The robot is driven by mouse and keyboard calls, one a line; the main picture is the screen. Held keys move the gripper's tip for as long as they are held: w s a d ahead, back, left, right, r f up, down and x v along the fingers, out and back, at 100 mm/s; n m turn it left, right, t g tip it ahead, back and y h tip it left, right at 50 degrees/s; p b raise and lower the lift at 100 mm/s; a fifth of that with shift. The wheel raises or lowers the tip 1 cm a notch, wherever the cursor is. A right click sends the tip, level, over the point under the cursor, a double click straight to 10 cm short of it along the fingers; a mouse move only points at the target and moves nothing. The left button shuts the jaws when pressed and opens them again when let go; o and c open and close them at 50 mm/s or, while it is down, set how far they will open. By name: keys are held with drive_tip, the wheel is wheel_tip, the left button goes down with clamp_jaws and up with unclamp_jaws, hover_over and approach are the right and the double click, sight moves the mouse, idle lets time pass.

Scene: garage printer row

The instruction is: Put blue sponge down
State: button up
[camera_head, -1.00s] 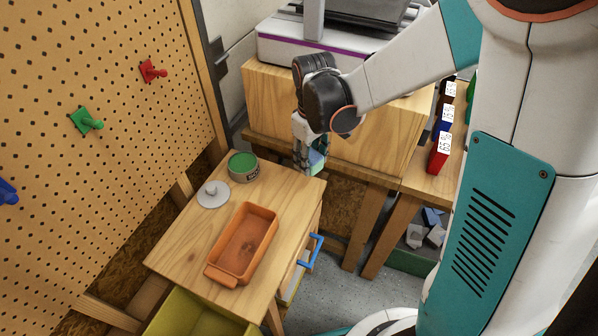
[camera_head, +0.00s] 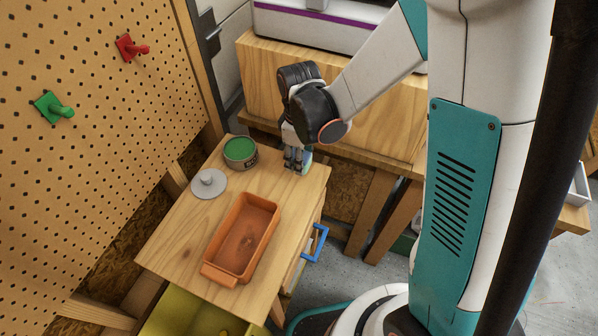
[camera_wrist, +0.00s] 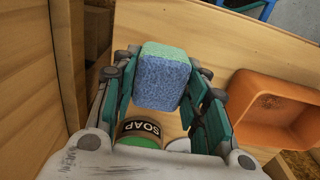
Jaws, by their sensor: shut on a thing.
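My gripper (camera_head: 297,164) is over the back right corner of the small wooden table (camera_head: 180,235), pointing down. In the wrist view my gripper (camera_wrist: 162,85) is shut on the blue sponge (camera_wrist: 163,82), which has a greenish top face and sits between the teal fingers. In the head view only a sliver of the sponge (camera_head: 307,163) shows beside the fingers. It is at or just above the tabletop; I cannot tell whether it touches.
A green-topped soap tin (camera_head: 240,154) stands left of my gripper, with a grey knobbed lid (camera_head: 208,184) in front. An orange tray (camera_head: 238,268) lies nearer the front. A pegboard (camera_head: 90,150) is at left. Bare tabletop lies between tin and tray.

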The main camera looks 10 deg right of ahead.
drive_tip(key=shift+f+b, duration=0.8)
drive_tip(key=shift+f, duration=1.95)
drive_tip(key=shift+f, duration=0.2)
drive_tip(key=o, duration=1.1)
drive_tip(key=shift+r, duration=0.15)
